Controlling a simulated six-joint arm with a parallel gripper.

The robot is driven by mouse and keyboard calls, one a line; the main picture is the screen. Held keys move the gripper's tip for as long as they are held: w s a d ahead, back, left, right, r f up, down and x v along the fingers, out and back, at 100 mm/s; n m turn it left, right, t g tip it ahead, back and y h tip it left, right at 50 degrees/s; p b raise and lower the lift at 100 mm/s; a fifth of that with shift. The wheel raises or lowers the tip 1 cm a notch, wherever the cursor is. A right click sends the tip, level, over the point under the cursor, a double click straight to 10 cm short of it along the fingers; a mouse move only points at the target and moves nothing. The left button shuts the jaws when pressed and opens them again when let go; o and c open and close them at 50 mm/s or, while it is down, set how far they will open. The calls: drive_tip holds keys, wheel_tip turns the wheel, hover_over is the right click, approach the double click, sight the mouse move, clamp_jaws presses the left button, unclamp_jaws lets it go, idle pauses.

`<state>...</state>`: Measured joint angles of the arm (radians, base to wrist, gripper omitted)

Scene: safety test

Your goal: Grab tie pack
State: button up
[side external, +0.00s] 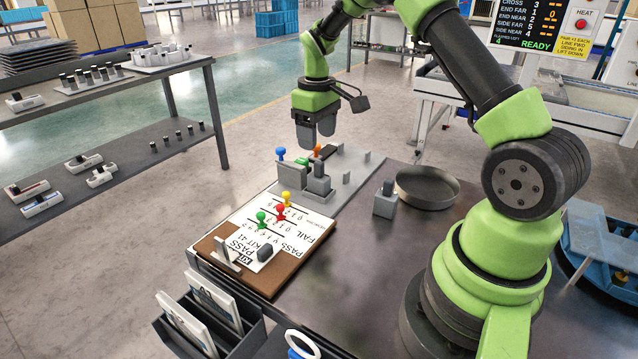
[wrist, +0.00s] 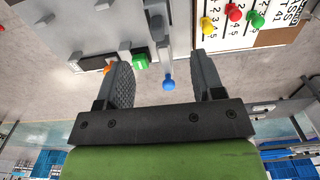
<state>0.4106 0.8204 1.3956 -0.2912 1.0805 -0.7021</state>
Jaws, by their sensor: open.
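My gripper (side external: 314,138) hangs above the grey fixture plate (side external: 349,160) at the far end of the dark table. In the wrist view its two fingers (wrist: 163,78) are spread with nothing held between them. A blue knob (side external: 280,153) stands below; in the wrist view the blue knob (wrist: 168,83) shows in the gap between the fingers. Nothing in view is legibly marked as the tie pack. White labelled packs (side external: 213,298) stand in a dark rack at the near left, but I cannot tell whether one of them is it.
Grey blocks (side external: 318,181) and an orange knob (side external: 317,150) are on the plate. A kit board (side external: 284,277) with coloured pegs lies nearer. A small grey block (side external: 385,202) stands beside a round metal pan (side external: 427,187).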

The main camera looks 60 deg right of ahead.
sight(319, 162)
wheel_tip(319, 162, down, 10)
drive_tip(key=shift+s+d+r, duration=0.1)
drive_tip(key=shift+s+d, duration=0.05)
drive_tip(key=c, duration=1)
